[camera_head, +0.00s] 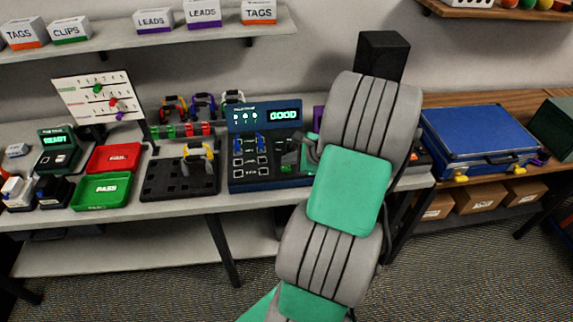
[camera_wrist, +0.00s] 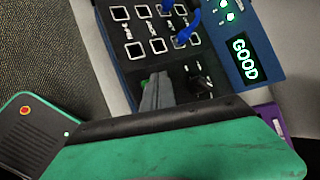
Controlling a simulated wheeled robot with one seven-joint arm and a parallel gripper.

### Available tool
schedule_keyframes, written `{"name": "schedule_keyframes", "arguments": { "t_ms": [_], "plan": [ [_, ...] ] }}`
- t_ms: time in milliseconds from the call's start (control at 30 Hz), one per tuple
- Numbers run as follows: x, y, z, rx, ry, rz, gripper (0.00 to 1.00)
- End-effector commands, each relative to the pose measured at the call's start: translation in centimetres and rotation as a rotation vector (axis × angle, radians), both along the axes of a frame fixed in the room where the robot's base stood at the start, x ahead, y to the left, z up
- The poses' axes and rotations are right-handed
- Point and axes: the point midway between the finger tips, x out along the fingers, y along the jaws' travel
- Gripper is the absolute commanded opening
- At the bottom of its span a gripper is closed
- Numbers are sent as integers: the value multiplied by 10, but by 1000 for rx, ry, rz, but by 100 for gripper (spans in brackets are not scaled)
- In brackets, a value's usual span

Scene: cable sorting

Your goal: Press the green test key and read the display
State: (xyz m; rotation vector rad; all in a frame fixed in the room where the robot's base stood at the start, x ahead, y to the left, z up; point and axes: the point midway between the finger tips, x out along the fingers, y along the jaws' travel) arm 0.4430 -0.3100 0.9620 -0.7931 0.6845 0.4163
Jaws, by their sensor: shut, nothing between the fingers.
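The dark blue tester (camera_head: 235,170) stands on the bench. Its lit display (camera_head: 284,115) reads GOOD, also legible in the wrist view (camera_wrist: 243,60). A blue cable (camera_wrist: 187,32) is plugged into sockets on its panel (camera_wrist: 118,60). My gripper (camera_head: 291,160) is over the right part of the tester panel, shut and empty. In the wrist view its grey fingers (camera_wrist: 155,92) point down at the panel. A small bit of green, likely the test key (camera_wrist: 145,82), shows beside the fingertips; most of it is hidden, and I cannot tell whether they touch.
Left of the tester are a black cable block (camera_head: 170,185) with a yellow-and-grey cable, a green PASS tray (camera_head: 100,191), a red tray (camera_head: 114,157) and a READY device (camera_head: 57,142). A blue case (camera_head: 480,135) lies on the right. My arm covers the bench between.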

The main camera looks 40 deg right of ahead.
Motion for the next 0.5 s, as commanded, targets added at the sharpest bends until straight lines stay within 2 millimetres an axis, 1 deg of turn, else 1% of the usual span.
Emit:
{"name": "schedule_keyframes", "arguments": {
  "t_ms": [300, 367, 500],
  "plan": [
    [0, 0, 2, 0, 0, 0, 0],
    [0, 0, 5, 0, 0, 0, 0],
    [0, 0, 20, 0, 0, 0, 0]
  ]
}}
